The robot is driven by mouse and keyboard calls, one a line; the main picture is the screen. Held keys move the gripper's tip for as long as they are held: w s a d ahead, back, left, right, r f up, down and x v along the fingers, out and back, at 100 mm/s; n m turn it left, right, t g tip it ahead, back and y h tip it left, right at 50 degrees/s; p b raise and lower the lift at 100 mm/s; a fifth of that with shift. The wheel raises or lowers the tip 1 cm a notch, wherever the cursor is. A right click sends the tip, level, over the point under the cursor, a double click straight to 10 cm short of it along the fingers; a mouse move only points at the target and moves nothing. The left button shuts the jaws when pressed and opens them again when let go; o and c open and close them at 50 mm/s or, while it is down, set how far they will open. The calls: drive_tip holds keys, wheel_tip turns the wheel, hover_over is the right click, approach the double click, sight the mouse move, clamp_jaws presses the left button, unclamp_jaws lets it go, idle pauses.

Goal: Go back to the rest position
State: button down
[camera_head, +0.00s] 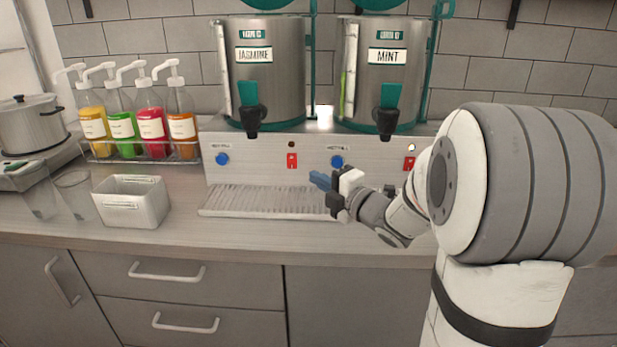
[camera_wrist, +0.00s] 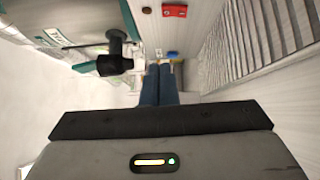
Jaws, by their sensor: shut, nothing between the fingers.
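My gripper (camera_head: 321,181) is in front of the tea dispenser stand, above the drip tray (camera_head: 262,202) and near the blue knob under the mint dispenser. Its blue fingers are together and empty, and they also show in the wrist view (camera_wrist: 159,84). My arm comes in from the right and covers the right part of the stand. In the wrist view the picture is turned sideways, with the drip tray's ribs at right and a black tap (camera_wrist: 115,52) at left.
The jasmine dispenser (camera_head: 265,75) and mint dispenser (camera_head: 384,85) stand above. Syrup bottles (camera_head: 152,125) stand in a rack at left. The counter's front strip (camera_head: 240,237) is clear.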

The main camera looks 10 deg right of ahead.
drive_tip(key=shift+s+d, duration=0.1)
drive_tip(key=shift+s, duration=0.15)
drive_tip(key=s+d+f+m+g+h+p, duration=0.1)
drive_tip(key=s+d+m+g+h+p, duration=0.1)
drive_tip(key=s+m+h, duration=0.35)
drive_tip(key=s+d+f+m+g+h+p, duration=0.1)
drive_tip(key=s+d+m+g+h, duration=0.15)
drive_tip(key=m+h, duration=0.55)
drive_tip(key=s+a+f+m+g+y+p, duration=0.1)
drive_tip(key=s+a+m+g+y, duration=0.1)
drive_tip(key=s, duration=0.7)
drive_tip(key=s+a+f+m+g+y+p, duration=0.1)
drive_tip(key=s+a+f+m+g+y, duration=0.1)
drive_tip(key=s+m+g, duration=0.4)
drive_tip(key=s+a+m, duration=0.1)
drive_tip(key=s+m, duration=0.2)
drive_tip(key=s, duration=0.1)
drive_tip(key=shift+a, duration=0.4)
